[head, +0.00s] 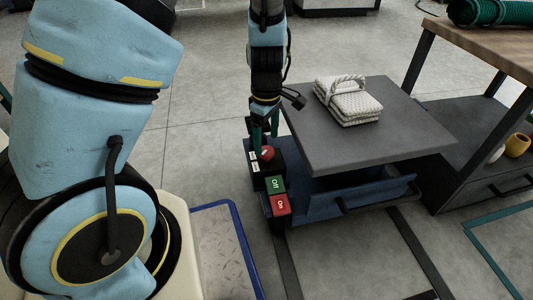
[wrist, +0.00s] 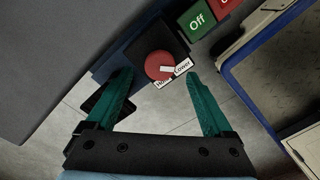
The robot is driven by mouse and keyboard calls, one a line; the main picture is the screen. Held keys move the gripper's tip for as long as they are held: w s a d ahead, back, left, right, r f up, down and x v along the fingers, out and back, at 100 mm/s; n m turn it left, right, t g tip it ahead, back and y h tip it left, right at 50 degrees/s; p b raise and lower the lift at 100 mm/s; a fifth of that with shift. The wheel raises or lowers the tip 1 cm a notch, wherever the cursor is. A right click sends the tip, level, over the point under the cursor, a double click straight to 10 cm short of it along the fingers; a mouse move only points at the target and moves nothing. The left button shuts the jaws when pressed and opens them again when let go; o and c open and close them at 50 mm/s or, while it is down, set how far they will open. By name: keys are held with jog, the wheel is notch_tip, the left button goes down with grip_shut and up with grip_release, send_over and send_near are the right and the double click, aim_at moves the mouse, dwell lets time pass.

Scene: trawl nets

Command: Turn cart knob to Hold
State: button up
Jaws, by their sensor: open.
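The cart's red round knob (head: 267,153) sits on a black box at the cart's left end, and it also shows in the wrist view (wrist: 157,62). A white mark on the knob points right, toward the Lower label (wrist: 183,67). The Hold label (wrist: 163,83) is just below the knob in the wrist view and partly covered. My gripper (wrist: 159,76) has its teal fingers spread wide, one on each side of the knob, with visible gaps. In the head view, my gripper (head: 264,137) points down over the box. I cannot tell whether the fingertips reach knob height.
A green Off button (head: 275,184) and a red On button (head: 280,205) are beside the knob box. The grey cart top (head: 310,145), bearing a folded pale net (head: 348,103), is close on the right. A wooden workbench (head: 480,50) stands farther right.

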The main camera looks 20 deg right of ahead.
aim_at(266, 150)
notch_tip(266, 150, down, 4)
jog(key=shift+r+b, duration=0.25)
jog(key=shift+b, duration=0.45)
jog(key=c, duration=1.4)
